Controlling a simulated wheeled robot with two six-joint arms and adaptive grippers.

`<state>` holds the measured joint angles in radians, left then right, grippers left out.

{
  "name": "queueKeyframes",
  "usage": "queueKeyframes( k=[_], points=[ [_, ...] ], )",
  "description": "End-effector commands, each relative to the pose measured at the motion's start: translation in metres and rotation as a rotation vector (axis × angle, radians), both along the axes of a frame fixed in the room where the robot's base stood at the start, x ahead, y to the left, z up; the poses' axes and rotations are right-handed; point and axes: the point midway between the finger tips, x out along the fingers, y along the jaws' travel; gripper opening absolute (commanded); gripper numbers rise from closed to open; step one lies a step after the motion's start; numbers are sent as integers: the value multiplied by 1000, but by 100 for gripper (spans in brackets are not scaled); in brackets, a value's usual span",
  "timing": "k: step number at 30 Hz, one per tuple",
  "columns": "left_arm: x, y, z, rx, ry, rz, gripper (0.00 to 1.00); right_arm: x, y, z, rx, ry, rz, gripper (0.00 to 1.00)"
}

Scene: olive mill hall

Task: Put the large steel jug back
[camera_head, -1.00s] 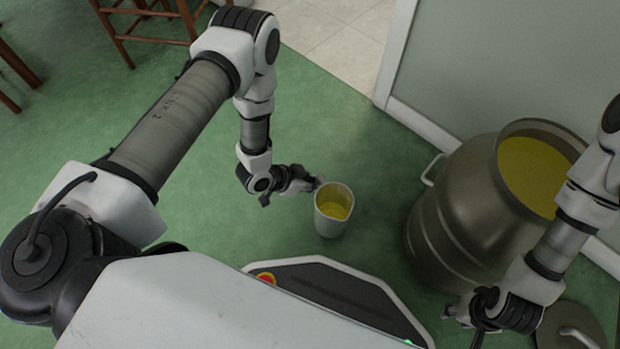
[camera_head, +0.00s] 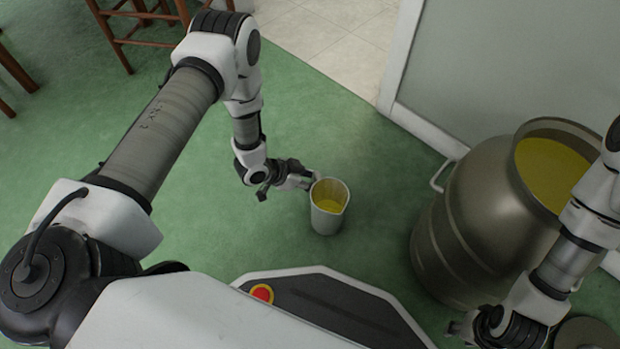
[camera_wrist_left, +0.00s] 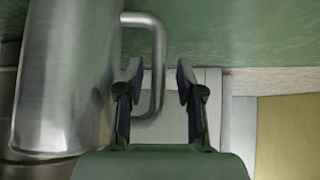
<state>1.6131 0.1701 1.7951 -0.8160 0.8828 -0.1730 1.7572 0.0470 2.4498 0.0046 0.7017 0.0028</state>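The large steel jug (camera_head: 326,222) is upright and holds yellow oil. It stands out just right of my left gripper (camera_head: 312,181) in the head view. In the left wrist view the jug (camera_wrist_left: 65,75) fills the left side, and its handle (camera_wrist_left: 157,70) lies between the two fingers of my left gripper (camera_wrist_left: 158,75).
A big steel drum (camera_head: 465,235) of yellow oil stands open at the right, beside the wall (camera_head: 500,60). A round lid (camera_head: 590,333) lies below it, partly behind my right arm. A wooden chair (camera_head: 118,45) is at upper left. Green floor (camera_head: 330,120) around the jug is clear.

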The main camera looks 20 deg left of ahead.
Motion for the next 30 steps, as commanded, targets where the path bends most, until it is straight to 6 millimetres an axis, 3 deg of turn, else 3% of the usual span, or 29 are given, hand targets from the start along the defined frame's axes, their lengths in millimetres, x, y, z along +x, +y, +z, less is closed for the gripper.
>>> queueKeyframes(
  k=[10, 21, 25, 30],
  points=[
    [-1, 1, 7, 0, 0, 1, 41, 0, 0, 6, 0, 1, 0, 40],
    [-43, 44, 74, -1, 3, 6, 41, -3, 1, 65, 1, 8, 12, 40],
    [-55, 55, 87, -1, 1, 3, 41, -4, 1, 75, 2, 10, 14, 40],
    [-60, 59, 90, 0, 0, 1, 41, -4, 1, 77, 1, 10, 14, 40]
  ],
)
